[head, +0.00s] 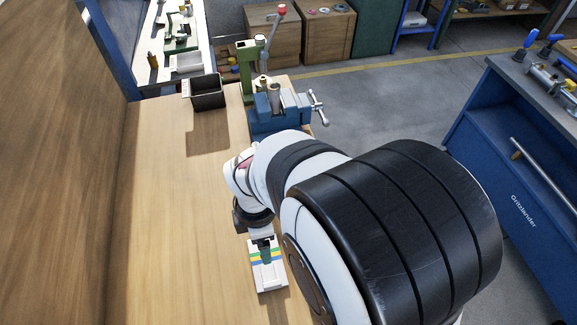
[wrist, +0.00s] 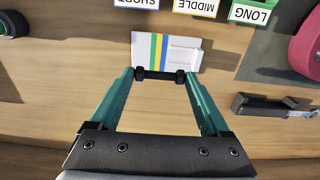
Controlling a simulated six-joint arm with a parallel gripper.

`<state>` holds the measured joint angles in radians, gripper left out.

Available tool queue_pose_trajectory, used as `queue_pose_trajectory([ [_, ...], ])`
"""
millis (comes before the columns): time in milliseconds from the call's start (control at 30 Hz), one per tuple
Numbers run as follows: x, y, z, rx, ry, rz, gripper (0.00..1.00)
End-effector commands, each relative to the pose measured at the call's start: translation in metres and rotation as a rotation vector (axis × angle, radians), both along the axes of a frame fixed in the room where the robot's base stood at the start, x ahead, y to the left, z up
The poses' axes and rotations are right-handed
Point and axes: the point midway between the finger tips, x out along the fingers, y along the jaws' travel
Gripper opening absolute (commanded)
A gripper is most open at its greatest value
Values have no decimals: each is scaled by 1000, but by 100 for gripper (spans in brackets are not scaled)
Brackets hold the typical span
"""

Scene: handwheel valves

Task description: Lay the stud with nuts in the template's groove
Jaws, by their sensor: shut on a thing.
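The stud with nuts (wrist: 160,75) is a short dark rod with a black nut near each end. My gripper (wrist: 160,77) has two teal fingers and is shut on the stud, one finger at each end, so it spans crosswise between the tips. The template (wrist: 183,52) is a white block with blue, green and yellow stripes, just beyond the stud in the wrist view. Whether the stud touches it I cannot tell. In the head view my gripper (head: 264,247) is over the far part of the template (head: 270,280); the stud cannot be made out there.
Labels SHORT (wrist: 136,4), MIDDLE (wrist: 196,8) and LONG (wrist: 249,14) line the wrist view's top. A red round thing (wrist: 307,50) and a dark-and-silver tool (wrist: 272,105) lie right. A black bin (head: 207,94) and blue vise (head: 277,112) stand at the bench's far end. The left bench is clear.

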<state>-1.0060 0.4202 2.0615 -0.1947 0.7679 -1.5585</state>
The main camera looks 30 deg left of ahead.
Motion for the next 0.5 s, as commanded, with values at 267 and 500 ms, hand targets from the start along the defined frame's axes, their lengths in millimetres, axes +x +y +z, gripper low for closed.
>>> queue_pose_trajectory([
  [267,0,0,-20,-3,1,-3,22],
  [500,1,0,-50,-1,0,-4,22],
])
